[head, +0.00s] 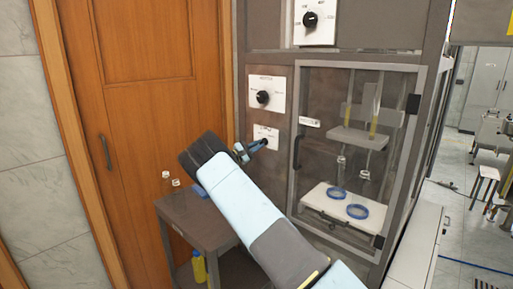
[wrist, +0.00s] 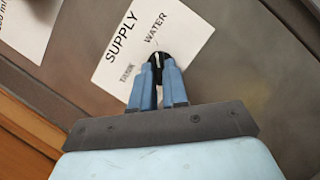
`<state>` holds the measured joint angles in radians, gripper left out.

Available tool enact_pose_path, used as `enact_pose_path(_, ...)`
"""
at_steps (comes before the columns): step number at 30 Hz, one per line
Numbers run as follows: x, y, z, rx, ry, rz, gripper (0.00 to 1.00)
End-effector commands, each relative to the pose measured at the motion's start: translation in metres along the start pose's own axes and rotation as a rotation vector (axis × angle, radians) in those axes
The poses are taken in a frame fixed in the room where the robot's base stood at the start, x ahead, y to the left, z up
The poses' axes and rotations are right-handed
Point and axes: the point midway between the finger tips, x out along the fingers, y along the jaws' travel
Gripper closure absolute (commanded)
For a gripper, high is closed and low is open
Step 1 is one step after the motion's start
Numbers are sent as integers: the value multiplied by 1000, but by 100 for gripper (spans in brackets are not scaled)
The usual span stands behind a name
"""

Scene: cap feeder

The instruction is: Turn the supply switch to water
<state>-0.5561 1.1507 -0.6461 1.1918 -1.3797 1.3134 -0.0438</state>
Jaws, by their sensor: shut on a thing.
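The supply switch is a small black knob (wrist: 157,59) on a white plate (wrist: 110,62) marked SUPPLY, with WATER and a second, hard-to-read word. In the wrist view the fingers of my gripper (wrist: 158,84) are shut on the knob from either side. The knob's white mark points up in the picture, roughly toward the WATER word; its exact setting is hard to tell. In the head view the plate (head: 266,131) is low on the grey cabinet front, with my gripper (head: 258,146) against it, and the knob is mostly hidden.
Another dial (head: 263,97) sits just above, and a further one (head: 310,19) higher up. A glass-doored cabinet (head: 301,170) with bottles and blue rings is on the right. A small grey table (head: 208,225) stands below left, before a wooden door (head: 150,120).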

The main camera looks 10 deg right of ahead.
Motion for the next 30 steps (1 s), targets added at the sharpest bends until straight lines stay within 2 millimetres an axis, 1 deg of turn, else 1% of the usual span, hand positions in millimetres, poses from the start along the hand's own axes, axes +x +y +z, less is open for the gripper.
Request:
enact_pose_path(1,2,-5,-1,-2,-2,-9,100)
enact_pose_path(12,2,-6,-1,0,-3,-11,100)
enact_pose_path(13,2,-6,-1,0,-3,-11,84)
enact_pose_path(20,1,-4,-1,2,-2,-8,62)
enact_pose_path(21,1,-4,-1,2,-2,-7,61)
enact_pose_path(27,0,-2,0,4,-1,-6,61)
enact_pose_path(30,-3,-2,0,4,-1,-5,61)
